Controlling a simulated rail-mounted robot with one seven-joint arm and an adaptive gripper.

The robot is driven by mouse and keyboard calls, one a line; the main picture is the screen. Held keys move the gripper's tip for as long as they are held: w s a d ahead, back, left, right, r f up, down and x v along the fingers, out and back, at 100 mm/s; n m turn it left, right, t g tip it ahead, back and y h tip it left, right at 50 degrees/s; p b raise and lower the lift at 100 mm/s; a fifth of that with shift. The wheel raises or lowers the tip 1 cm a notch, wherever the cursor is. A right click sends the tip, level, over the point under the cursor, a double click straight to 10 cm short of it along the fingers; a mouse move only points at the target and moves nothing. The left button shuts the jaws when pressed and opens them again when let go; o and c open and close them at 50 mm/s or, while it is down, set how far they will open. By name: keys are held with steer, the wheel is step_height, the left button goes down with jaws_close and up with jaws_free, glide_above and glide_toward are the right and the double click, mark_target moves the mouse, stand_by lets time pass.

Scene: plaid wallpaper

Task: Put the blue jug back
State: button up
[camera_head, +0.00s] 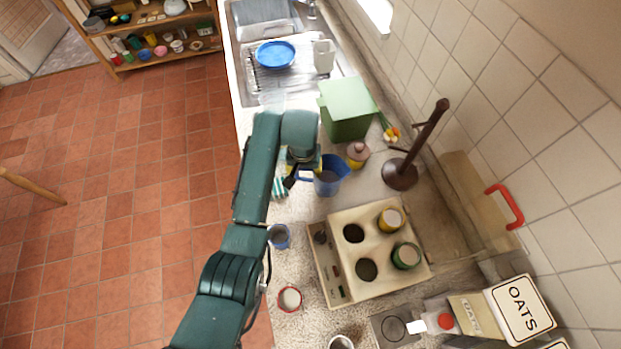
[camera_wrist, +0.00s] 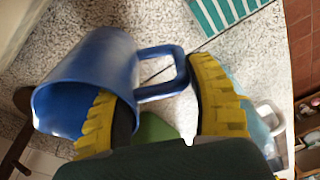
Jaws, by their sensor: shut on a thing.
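The blue jug (camera_head: 330,172) is beyond the cream holder, right at my gripper (camera_head: 309,174) in the head view. In the wrist view the jug (camera_wrist: 88,62) lies on the left, its open mouth toward the lower left and its handle (camera_wrist: 178,72) reaching right. One yellow-padded finger of my gripper (camera_wrist: 155,82) overlaps the mouth side and the other is past the handle, so the handle side is between them. Whether the jug touches the counter cannot be told.
A cream holder (camera_head: 335,232) with round holes holds a yellow cup (camera_head: 390,220) and a green cup (camera_head: 406,256). A small blue cup (camera_head: 279,237) stands at the front edge.

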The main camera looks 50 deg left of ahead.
mark_target(305, 179)
steer(key=shift+w+f, duration=0.15)
steer(key=shift+f, duration=1.95)
steer(key=o, duration=1.2)
steer(key=shift+r, duration=0.1)
